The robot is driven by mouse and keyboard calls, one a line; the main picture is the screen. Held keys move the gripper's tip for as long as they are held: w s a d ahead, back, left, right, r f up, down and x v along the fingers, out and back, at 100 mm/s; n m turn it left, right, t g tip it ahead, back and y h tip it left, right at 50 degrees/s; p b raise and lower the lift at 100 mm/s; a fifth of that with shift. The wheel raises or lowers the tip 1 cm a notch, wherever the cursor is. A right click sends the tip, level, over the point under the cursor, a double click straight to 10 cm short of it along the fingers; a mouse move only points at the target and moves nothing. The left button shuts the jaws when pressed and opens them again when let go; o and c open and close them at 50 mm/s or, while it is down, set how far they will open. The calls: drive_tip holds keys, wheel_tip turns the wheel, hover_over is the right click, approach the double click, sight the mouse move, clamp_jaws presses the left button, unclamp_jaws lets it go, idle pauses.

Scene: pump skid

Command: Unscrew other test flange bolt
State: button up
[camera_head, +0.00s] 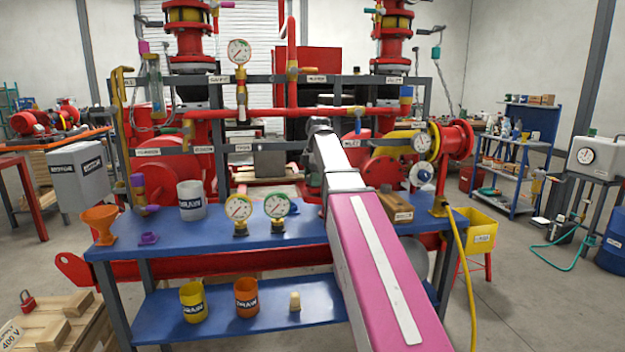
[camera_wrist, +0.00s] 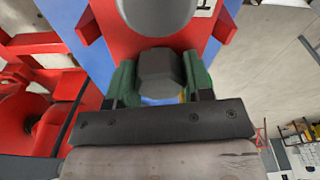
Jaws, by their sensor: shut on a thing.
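My gripper (camera_wrist: 158,82) shows in the wrist view with its two green-padded fingers closed on either side of a grey hexagonal bolt head (camera_wrist: 159,74). The bolt sits in front of a red surface (camera_wrist: 190,42), with a rounded grey part (camera_wrist: 158,14) just beyond it. The bolt's shank and thread are hidden. In the head view my pink and grey arm reaches forward over the blue bench, and it hides the gripper and the bolt. I cannot tell there which flange the bolt belongs to.
The blue bench (camera_head: 180,236) carries two gauges (camera_head: 239,210) (camera_head: 277,207), a white DRAIN cup (camera_head: 192,200) and an orange funnel (camera_head: 99,222). A wooden block (camera_head: 396,207) lies right of my arm. A yellow hose (camera_head: 463,265) hangs at the bench's right end. Red pipes and a grey frame stand behind.

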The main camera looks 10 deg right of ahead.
drive_tip(key=n, duration=0.5)
drive_tip(key=shift+g, duration=0.3)
drive_tip(key=n, duration=0.5)
drive_tip(key=shift+h, duration=0.4)
drive_tip(key=o, duration=1)
